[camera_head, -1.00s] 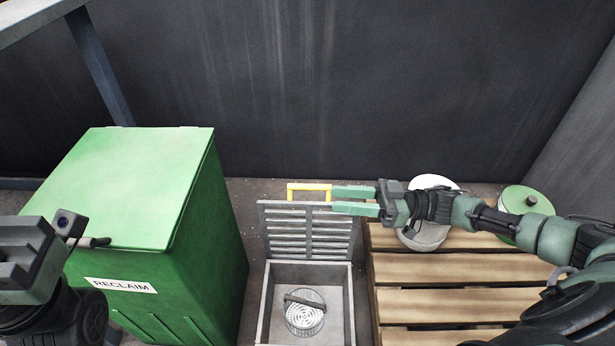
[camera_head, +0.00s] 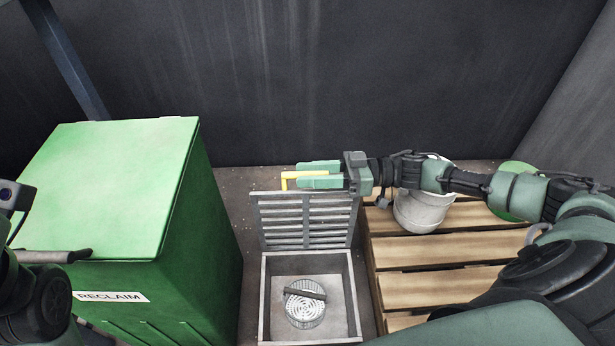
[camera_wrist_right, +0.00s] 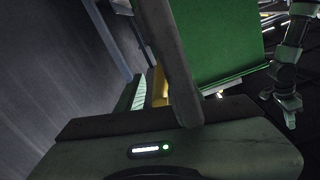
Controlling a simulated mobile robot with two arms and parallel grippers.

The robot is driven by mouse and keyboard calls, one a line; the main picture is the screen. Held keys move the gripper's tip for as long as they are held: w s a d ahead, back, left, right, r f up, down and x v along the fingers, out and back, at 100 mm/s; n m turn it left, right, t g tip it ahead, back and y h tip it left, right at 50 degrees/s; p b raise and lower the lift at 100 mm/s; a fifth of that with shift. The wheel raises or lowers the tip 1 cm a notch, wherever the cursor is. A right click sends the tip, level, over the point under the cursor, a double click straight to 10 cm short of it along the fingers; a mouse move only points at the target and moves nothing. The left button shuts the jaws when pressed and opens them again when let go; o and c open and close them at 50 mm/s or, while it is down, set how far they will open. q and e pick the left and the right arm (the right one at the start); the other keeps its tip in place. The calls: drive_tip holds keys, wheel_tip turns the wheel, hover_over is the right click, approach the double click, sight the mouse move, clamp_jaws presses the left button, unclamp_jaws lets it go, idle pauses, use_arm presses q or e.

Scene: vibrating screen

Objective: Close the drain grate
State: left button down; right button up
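The drain grate (camera_head: 305,222) is a grey slatted panel standing raised at the back edge of the square drain box (camera_head: 262,300). A yellow handle (camera_head: 285,181) is at its top edge. My right gripper (camera_head: 305,174) comes in from the right with its two green fingers on either side of the handle's bar, closed onto it. The handle also shows between the fingers in the right wrist view (camera_wrist_right: 160,88), partly hidden. A round perforated strainer (camera_head: 305,312) with a dark bar sits inside the drain box. My left gripper (camera_wrist_right: 279,105) hangs empty with fingers apart in the wrist view.
A green RECLAIM bin (camera_head: 178,225) stands close left of the drain. A wooden pallet (camera_head: 420,253) lies to the right, bearing a white bucket (camera_head: 420,212) and a green-lidded container (camera_head: 515,205). A dark wall (camera_head: 300,80) rises behind.

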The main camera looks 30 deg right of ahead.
drive_tip(key=shift+w+a, duration=0.1)
drive_tip(key=shift+a, duration=0.15)
drive_tip(key=shift+c, duration=0.4)
clamp_jaws()
idle(0.9)
